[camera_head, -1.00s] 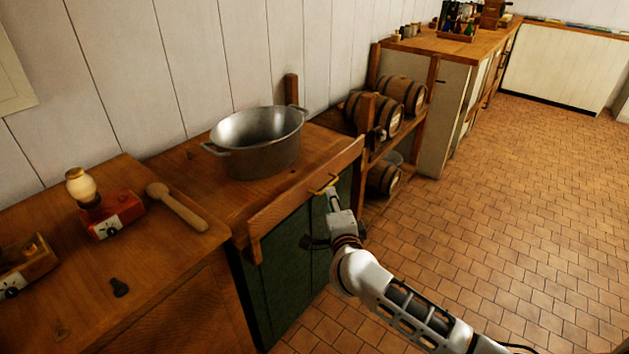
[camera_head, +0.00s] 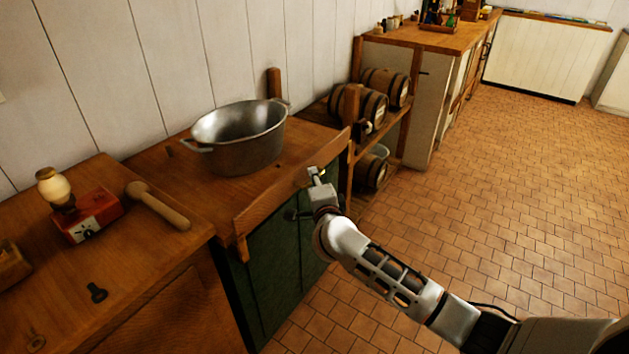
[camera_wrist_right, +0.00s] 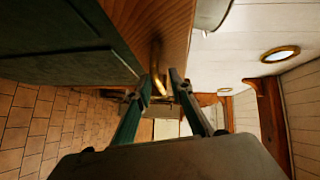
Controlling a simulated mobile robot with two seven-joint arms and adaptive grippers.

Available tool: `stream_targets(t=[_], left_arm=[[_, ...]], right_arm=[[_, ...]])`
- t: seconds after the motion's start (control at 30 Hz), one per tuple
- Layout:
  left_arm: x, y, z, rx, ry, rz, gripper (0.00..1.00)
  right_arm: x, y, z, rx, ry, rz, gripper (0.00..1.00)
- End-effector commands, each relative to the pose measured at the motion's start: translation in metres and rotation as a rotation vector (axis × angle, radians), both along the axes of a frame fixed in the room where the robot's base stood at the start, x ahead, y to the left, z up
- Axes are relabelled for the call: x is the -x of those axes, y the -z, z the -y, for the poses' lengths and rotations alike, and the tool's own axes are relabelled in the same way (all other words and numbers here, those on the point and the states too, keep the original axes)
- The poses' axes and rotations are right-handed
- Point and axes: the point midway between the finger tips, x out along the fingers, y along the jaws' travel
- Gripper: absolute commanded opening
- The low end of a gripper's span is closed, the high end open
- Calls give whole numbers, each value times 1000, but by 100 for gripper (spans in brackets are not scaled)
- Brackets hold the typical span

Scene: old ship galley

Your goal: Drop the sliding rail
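The sliding rail (camera_head: 275,195) is a wooden bar along the front edge of the counter, above green cupboard doors. It stands above the counter top. My right gripper (camera_head: 314,173) is at the rail's brass handle, toward the rail's right half. In the right wrist view the brass handle (camera_wrist_right: 157,78) lies between the two fingertips of my right gripper (camera_wrist_right: 159,78). The fingers look apart, with a gap beside the handle. In the head view the gripper hides most of the handle. My left gripper is not in view.
A large metal pot (camera_head: 240,138) stands on the counter behind the rail. A wooden pestle-like tool (camera_head: 160,205) and a red box (camera_head: 88,215) lie on the left counter. Barrels (camera_head: 358,103) sit on a rack to the right. The tiled floor (camera_head: 500,200) is clear.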

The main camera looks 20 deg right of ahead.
Motion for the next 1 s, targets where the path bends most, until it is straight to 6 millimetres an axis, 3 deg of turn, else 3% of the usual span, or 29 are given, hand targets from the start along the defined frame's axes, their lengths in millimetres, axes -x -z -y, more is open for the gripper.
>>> stream_targets(t=[0.07,0.27,0.5,0.6,0.9,1.0], left_arm=[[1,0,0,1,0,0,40],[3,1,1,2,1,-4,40],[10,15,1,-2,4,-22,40],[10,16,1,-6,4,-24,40],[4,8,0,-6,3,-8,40],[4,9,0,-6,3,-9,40]], right_arm=[[0,0,0,0,0,0,0],[0,2,0,1,0,-1,0],[1,46,0,2,0,-8,0],[1,55,-1,0,-1,-5,0],[1,57,-1,0,-1,-5,0],[2,58,-1,0,-1,-6,23]])
